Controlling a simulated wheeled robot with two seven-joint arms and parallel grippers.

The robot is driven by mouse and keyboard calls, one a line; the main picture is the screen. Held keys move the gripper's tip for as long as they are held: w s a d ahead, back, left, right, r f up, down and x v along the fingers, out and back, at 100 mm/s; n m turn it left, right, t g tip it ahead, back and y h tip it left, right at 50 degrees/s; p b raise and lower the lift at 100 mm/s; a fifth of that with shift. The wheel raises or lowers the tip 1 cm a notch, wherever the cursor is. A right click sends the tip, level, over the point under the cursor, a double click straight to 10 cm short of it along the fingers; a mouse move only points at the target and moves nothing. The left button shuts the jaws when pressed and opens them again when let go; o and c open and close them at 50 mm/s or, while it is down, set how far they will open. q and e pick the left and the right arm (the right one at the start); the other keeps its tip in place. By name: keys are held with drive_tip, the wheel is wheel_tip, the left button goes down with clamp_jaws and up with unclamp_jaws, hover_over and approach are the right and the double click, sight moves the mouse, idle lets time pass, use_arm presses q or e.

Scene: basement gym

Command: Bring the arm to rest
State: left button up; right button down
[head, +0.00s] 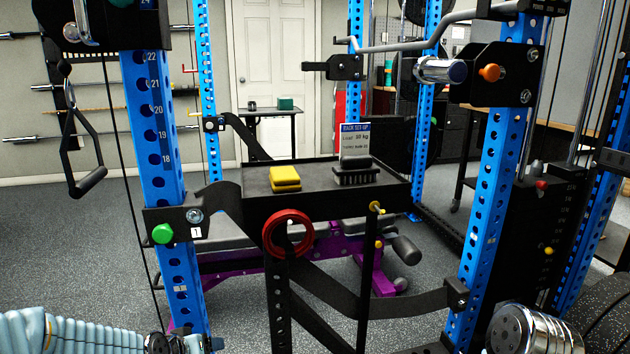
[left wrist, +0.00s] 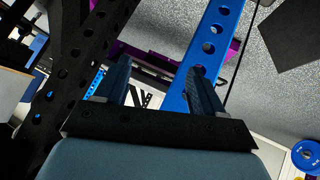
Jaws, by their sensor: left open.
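My left arm (head: 75,332) comes in low at the left edge of the head view, with a pale blue ribbed sleeve. It lies along the bottom edge, in front of the foot of the left blue rack post (head: 165,150). In the left wrist view my left gripper (left wrist: 152,85) is open, its two dark fingers apart, with nothing held between them. A blue perforated post (left wrist: 210,50) shows beyond the fingers. My right gripper is in neither view.
A black tray (head: 320,174) on the rack holds a yellow block (head: 285,177) and a small sign (head: 355,140). A red ring (head: 287,234) hangs at its front. A right blue post (head: 497,170) and black straps flank it. A purple bench (head: 235,280) stands behind.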

use_arm(q)
drive_tip(key=s+d+f+g+h, duration=0.1)
drive_tip(key=s+d+f+g, duration=0.25)
drive_tip(key=s+f, duration=0.45)
drive_tip(key=s+d+f+g, duration=0.2)
drive_tip(key=s+d+f, duration=0.25)
drive_tip(key=f, duration=0.65)
drive_tip(key=s+d+f+n+g, duration=0.15)
drive_tip(key=s+f, duration=0.25)
drive_tip(key=s, duration=0.4)
drive_tip(key=s+d+f+m+g, duration=0.15)
drive_tip(key=s+f, duration=0.25)
drive_tip(key=s, duration=0.4)
drive_tip(key=shift+m+h, duration=0.3)
drive_tip(key=shift+h, duration=0.2)
drive_tip(key=w+d+r, duration=0.3)
drive_tip(key=shift+w+d, duration=0.15)
drive_tip(key=shift+w, duration=0.05)
